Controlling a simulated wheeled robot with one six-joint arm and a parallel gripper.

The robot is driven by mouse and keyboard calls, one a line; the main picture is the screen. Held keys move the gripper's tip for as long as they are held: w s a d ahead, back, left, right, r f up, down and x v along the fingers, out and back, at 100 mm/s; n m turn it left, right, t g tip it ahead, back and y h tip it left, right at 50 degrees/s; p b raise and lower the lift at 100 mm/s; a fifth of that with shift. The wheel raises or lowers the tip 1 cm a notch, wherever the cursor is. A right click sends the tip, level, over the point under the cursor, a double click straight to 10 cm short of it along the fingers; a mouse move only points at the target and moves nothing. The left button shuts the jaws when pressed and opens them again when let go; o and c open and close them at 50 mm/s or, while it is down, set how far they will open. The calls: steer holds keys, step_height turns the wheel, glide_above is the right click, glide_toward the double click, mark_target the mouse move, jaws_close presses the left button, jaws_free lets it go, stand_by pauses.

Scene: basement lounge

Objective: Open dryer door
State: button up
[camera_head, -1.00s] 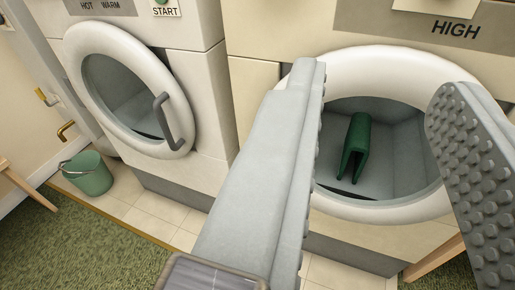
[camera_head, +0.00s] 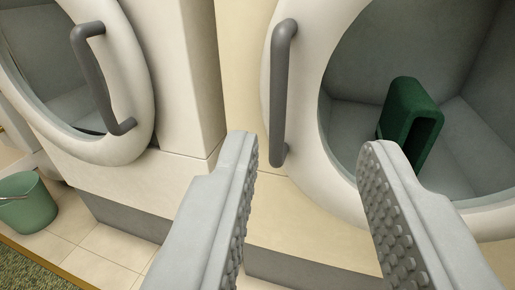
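The dryer door (camera_head: 330,35) is a round cream ring on the right machine, and it looks shut. Its grey vertical bar handle (camera_head: 281,95) is on the left side of the ring. A folded dark green item (camera_head: 410,118) shows within the ring, against the grey drum. My gripper (camera_head: 311,148) is open and empty. I cannot tell how far the fingertips are from the handle in depth.
The left machine (camera_head: 183,70) has a similar round door (camera_head: 130,65) with its own grey handle (camera_head: 99,82). A green bucket (camera_head: 28,205) stands on the tiled floor (camera_head: 115,245) at the lower left. Green carpet (camera_head: 25,270) fills the bottom left corner.

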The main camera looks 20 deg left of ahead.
mark_target(278, 108)
step_height(278, 108, down, 5)
steer(key=a, duration=0.2)
steer(key=w+a, duration=0.1)
steer(key=w, duration=0.4)
steer(key=w+a, duration=0.1)
steer(key=w, duration=1)
steer(key=shift+w+a, duration=0.3)
steer(key=shift+a, duration=0.1)
jaws_close()
